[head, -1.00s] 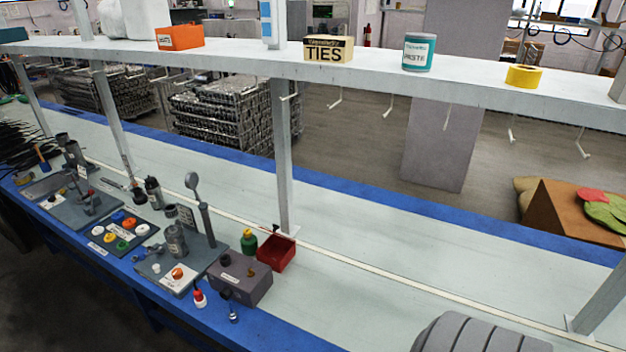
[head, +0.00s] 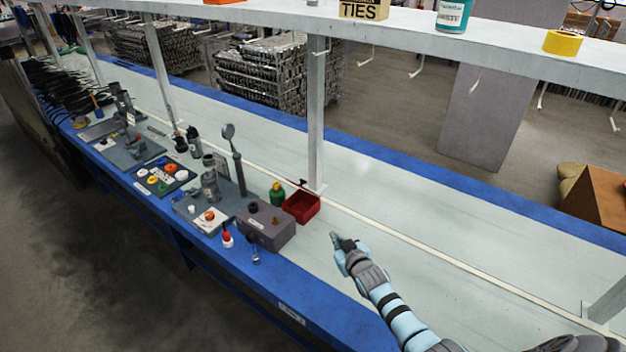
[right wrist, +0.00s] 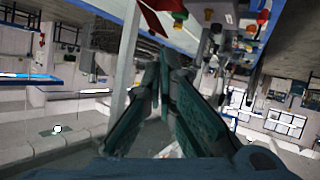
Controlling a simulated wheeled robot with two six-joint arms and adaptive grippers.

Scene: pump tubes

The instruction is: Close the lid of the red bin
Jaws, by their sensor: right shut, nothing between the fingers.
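The red bin (head: 301,209) stands on the bench by the foot of a shelf post, with its top open to view. I cannot clearly make out its lid; a small dark piece sticks up at its back edge. My right gripper (head: 334,239) is shut and empty, in front and to the right of the bin, apart from it. In the right wrist view the green fingers (right wrist: 165,58) point toward red surfaces of the bin (right wrist: 152,17) at the top edge, partly cut off. My left gripper is not in view.
A green bottle (head: 277,194) and a grey box (head: 265,228) stand left of the bin. The post (head: 316,120) rises just behind it. The white bench top (head: 430,225) to the right is clear. The shelf (head: 280,20) runs above.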

